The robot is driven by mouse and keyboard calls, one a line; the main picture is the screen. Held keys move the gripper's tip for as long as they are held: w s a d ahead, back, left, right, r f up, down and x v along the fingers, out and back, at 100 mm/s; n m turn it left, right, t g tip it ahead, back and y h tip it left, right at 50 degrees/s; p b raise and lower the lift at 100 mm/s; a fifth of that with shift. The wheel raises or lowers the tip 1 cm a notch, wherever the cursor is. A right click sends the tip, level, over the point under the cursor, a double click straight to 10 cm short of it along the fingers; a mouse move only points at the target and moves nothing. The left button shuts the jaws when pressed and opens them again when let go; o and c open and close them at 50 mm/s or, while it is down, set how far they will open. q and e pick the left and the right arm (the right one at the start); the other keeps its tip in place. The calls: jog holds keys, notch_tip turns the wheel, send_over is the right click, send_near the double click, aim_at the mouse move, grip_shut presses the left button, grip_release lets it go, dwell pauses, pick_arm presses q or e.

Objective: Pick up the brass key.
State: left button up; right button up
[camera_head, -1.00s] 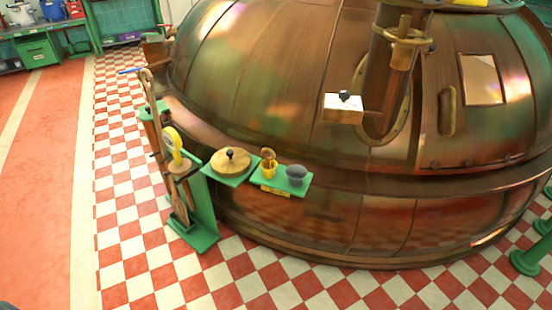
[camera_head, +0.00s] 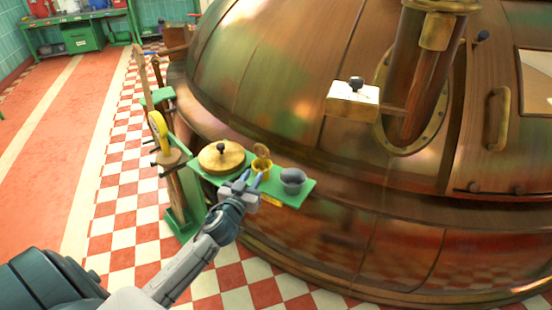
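What looks like the brass key (camera_head: 262,151) stands upright with its rounded end up in a small yellow holder (camera_head: 262,166) on the green shelf. Its lower part is hidden in the holder. My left gripper (camera_head: 250,178) is just in front of the holder, on the near side of the shelf. Its two blue-grey fingers are apart and point up toward the holder, with nothing seen between them. Whether a fingertip touches the holder I cannot tell. My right gripper is not in view.
The copper kettle (camera_head: 330,150) rises close behind. A white block (camera_head: 352,101) juts out above. Checkered floor is open at left.

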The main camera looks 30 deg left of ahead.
aim_at(266, 156)
pick_arm(q)
jog(key=w, duration=0.2)
jog(key=w+r+p, duration=0.1)
jog(key=w, duration=0.2)
jog(key=w+a+p, duration=0.1)
jog(key=w, duration=0.2)
jog(key=shift+w+r, duration=0.25)
jog(key=shift+w+a+f+p, duration=0.1)
jog(key=shift+w+p, duration=0.05)
jog(key=shift+w, duration=0.35)
jog(key=shift+w+f+p, duration=0.1)
jog(key=shift+w+p, duration=0.05)
jog(key=shift+w, duration=0.55)
grip_shut()
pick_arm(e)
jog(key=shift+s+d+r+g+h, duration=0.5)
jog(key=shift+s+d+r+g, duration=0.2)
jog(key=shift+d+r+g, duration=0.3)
